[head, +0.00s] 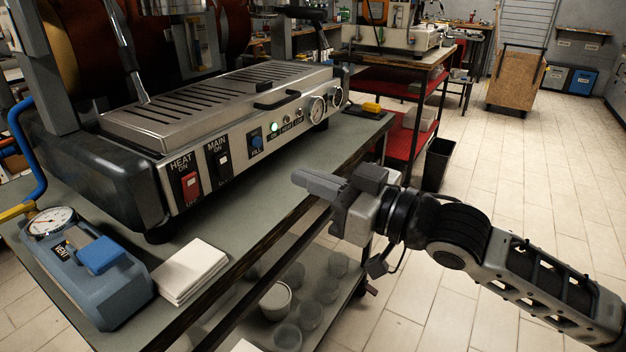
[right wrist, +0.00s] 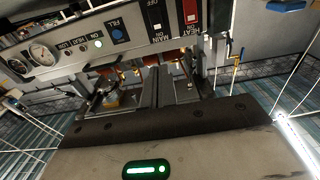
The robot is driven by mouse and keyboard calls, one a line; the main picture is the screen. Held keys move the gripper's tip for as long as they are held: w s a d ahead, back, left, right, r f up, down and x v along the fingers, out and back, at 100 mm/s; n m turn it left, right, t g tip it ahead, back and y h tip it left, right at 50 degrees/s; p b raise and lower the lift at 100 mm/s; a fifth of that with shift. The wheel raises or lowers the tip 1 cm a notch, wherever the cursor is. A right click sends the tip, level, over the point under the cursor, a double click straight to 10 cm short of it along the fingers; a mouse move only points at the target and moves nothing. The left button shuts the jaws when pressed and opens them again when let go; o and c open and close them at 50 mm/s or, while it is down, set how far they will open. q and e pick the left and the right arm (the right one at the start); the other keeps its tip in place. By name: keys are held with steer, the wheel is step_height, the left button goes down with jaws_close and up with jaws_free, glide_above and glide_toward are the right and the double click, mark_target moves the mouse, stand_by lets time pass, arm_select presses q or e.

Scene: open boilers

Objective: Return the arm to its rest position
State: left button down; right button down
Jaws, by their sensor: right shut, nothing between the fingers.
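My right gripper (head: 312,184) shows in the head view in front of the machine's front panel, past the bench edge. Its fingers are shut with nothing between them. It is apart from the espresso machine (head: 215,110). The machine's red HEAT switch (head: 190,184), MAIN switch (head: 222,160) and blue FILL button (head: 256,139) face my side, and a green lamp (head: 274,127) is lit. In the right wrist view the panel (right wrist: 130,40) appears upside down or tilted, beyond my fingers (right wrist: 155,90). My left gripper is in neither view.
The grey bench (head: 240,235) holds a blue gauge device (head: 90,270), folded white cloths (head: 190,270) and a yellow item (head: 372,107). A lower shelf holds several cups (head: 310,312). A black bin (head: 437,165) stands behind my arm. Tiled floor (head: 520,190) is clear at right.

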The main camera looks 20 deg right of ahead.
stand_by(0.3)
steer(key=s+f+m+g+h, duration=0.1)
steer(key=s+f+m+h, duration=0.15)
steer(key=f, duration=0.85)
steer(key=s+f+m+h, duration=0.1)
steer(key=s+f+h, duration=0.15)
steer(key=f, duration=0.75)
steer(key=s+a+f+m+g+h, duration=0.1)
steer(key=s+a+f+g+h, duration=0.1)
steer(key=s+f, duration=0.7)
step_height(320, 180, down, 4)
steer(key=shift+a+r+g, duration=0.2)
steer(key=shift+a+g, duration=0.4)
steer(key=shift+g, duration=0.2)
